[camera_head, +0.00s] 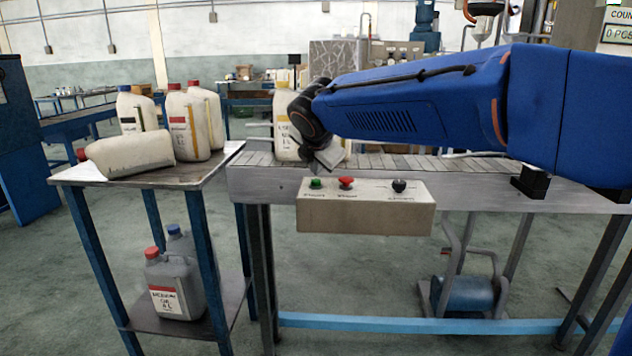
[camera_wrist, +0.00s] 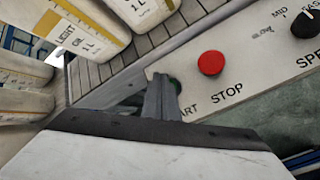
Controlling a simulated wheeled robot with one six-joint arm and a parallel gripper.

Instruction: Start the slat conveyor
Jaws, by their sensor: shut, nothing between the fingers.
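The slat conveyor (camera_head: 400,162) runs across the head view, with a beige control box (camera_head: 365,215) on its front side. The box carries a green START button (camera_head: 316,183), a red STOP button (camera_head: 346,183) and a black speed knob (camera_head: 399,185). My gripper (camera_head: 326,158) is shut and empty, just above the box near the green button. In the wrist view its closed fingers (camera_wrist: 160,90) largely cover the green button (camera_wrist: 176,86) and part of the word START. Whether they touch the button I cannot tell. The red button (camera_wrist: 211,62) is clear of them.
A light oil jug (camera_head: 284,128) stands on the slats behind my gripper. A side table (camera_head: 190,180) on the left holds several jugs, one lying down (camera_head: 132,153). Grey jugs (camera_head: 175,282) stand on its lower shelf. A blue motor unit (camera_head: 465,293) sits under the conveyor.

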